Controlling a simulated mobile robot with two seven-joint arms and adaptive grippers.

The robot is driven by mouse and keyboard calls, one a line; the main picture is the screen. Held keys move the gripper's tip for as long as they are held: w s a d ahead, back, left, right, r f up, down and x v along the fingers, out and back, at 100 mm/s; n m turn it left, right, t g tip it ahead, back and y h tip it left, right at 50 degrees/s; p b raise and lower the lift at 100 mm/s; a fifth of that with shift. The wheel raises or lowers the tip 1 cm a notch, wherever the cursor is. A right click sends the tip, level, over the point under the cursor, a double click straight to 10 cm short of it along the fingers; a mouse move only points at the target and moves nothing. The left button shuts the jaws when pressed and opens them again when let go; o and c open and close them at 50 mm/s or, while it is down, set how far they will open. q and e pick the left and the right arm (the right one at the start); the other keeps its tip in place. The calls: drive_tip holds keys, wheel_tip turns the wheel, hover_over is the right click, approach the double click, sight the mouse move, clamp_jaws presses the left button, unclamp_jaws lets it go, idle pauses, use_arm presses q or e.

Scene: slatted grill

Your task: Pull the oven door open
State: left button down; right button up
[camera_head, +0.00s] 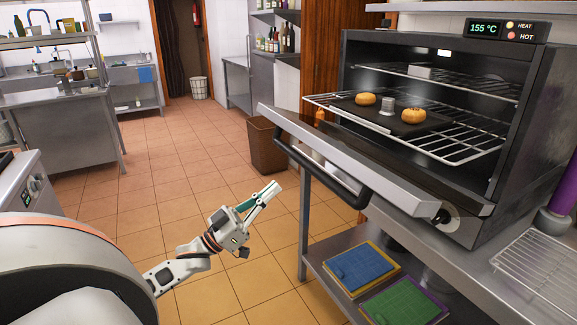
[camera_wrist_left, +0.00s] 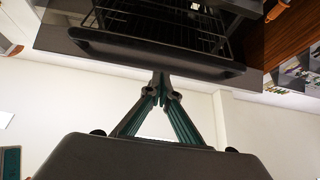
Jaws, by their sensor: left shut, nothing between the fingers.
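The oven (camera_head: 526,110) stands on a counter at the right of the head view. Its door (camera_head: 350,165) is folded down and out at the front, so the inside shows. The black bar handle (camera_head: 318,172) runs along the door's outer edge. My left gripper (camera_head: 276,188) is shut and empty, just left of the handle and apart from it in the head view. In the left wrist view, the shut fingertips (camera_wrist_left: 160,76) point toward the oven, and the dark handle (camera_wrist_left: 155,60) crosses just beyond them; contact cannot be told. My right gripper is not in view.
A wire rack (camera_head: 455,153) sticks out above the door, with a dark tray (camera_head: 368,108) bearing two buns (camera_head: 413,116). Blue (camera_head: 361,268) and green (camera_head: 402,303) boards lie on the shelf below. A brown bin (camera_head: 266,147) stands behind. The tiled floor at left is clear.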

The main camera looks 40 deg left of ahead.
sight(300, 164)
use_arm(q)
drive_tip(key=shift+h, duration=0.3)
drive_tip(key=shift+p+x, duration=0.85)
drive_tip(key=shift+x, duration=4.25)
